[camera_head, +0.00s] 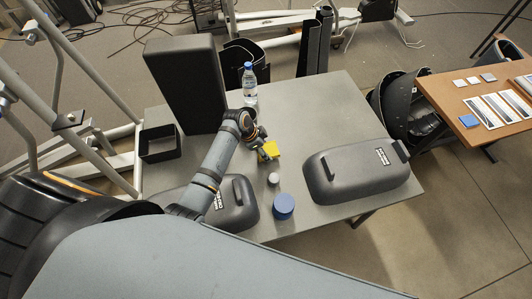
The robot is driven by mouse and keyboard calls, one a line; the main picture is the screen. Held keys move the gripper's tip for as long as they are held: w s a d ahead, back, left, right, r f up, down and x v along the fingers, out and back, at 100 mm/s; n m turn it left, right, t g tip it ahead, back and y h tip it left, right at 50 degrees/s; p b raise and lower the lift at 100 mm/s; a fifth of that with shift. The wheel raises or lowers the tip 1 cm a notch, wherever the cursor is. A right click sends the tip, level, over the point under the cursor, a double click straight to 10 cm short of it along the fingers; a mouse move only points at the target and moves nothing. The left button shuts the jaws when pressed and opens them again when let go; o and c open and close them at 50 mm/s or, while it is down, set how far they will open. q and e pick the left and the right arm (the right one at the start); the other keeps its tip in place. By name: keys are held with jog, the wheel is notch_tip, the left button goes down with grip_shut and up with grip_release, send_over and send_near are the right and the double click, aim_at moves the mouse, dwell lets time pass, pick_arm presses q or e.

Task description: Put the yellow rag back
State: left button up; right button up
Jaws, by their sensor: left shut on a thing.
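The yellow rag (272,149) shows as a small yellow patch over the middle of the grey table (318,115). My left gripper (266,153) is at the rag and is shut on it; the fingers are small and dark here. I cannot tell whether the rag touches the tabletop. A black open-topped box (160,143) stands at the table's left edge. My right gripper is not in view.
A tall black block (187,84) and a water bottle (250,84) stand at the back. Dark covers lie at right (356,171) and front left (235,203). A blue round container (284,206) and a small grey cylinder (273,178) stand near the front.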

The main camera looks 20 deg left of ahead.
pick_arm(q)
jog(key=shift+s+a+x, duration=0.15)
jog(key=shift+x, duration=0.75)
jog(key=shift+s+a+x, duration=0.1)
jog(key=shift+a+x, duration=0.05)
jog(key=shift+x, duration=0.7)
jog(key=shift+f, duration=0.2)
jog(key=o, duration=1.2)
jog(key=v, duration=1.2)
jog(key=shift+s, duration=0.1)
